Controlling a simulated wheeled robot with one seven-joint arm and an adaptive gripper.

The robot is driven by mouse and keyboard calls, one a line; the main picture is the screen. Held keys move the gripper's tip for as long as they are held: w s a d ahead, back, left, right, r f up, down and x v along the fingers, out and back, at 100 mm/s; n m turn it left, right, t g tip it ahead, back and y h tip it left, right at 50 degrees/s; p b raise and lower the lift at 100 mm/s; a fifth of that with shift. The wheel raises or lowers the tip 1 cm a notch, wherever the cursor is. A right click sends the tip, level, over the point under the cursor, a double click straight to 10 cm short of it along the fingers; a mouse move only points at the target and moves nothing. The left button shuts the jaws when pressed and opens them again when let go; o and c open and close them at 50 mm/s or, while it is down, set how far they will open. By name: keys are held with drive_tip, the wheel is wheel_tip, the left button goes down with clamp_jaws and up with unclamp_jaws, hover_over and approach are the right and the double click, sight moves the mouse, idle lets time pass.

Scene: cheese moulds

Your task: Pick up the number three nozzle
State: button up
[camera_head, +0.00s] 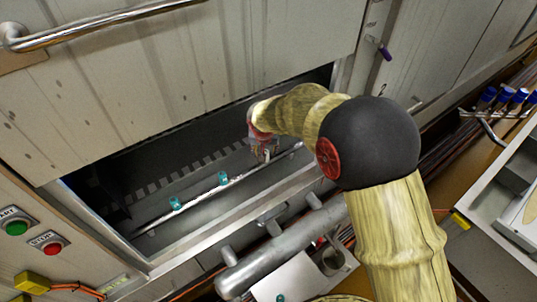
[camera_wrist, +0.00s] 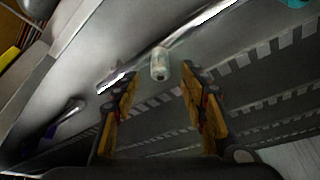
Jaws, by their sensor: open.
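A pale, whitish-green nozzle (camera_wrist: 159,66) hangs from a thin pipe (camera_wrist: 205,25) in the wrist view. My gripper (camera_wrist: 160,84) is open, its two yellow-and-black fingers spread to either side of the line to this nozzle, which shows just beyond the fingertips. I see no touch. In the head view my gripper (camera_head: 262,142) is inside the machine opening at the pipe's right part and largely hides that nozzle. Two teal nozzles, one nearer the middle (camera_head: 223,178) and one further left (camera_head: 175,204), sit on the same pipe. No numbers are readable.
The opening's metal lower edge (camera_head: 225,215) runs below the pipe, and a raised panel (camera_head: 180,75) is above it. A purple-tipped handle (camera_head: 385,53) is at the right frame. Green and red buttons are at lower left. A thick grey pipe (camera_head: 290,245) lies in front.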

drive_tip(key=b+x, duration=0.2)
drive_tip(key=x, duration=0.4)
drive_tip(key=shift+w+f, duration=0.1)
drive_tip(key=shift+f, duration=0.15)
drive_tip(key=shift+r, duration=0.1)
drive_tip(key=shift+c, duration=0.9)
drive_tip(key=c, duration=0.9)
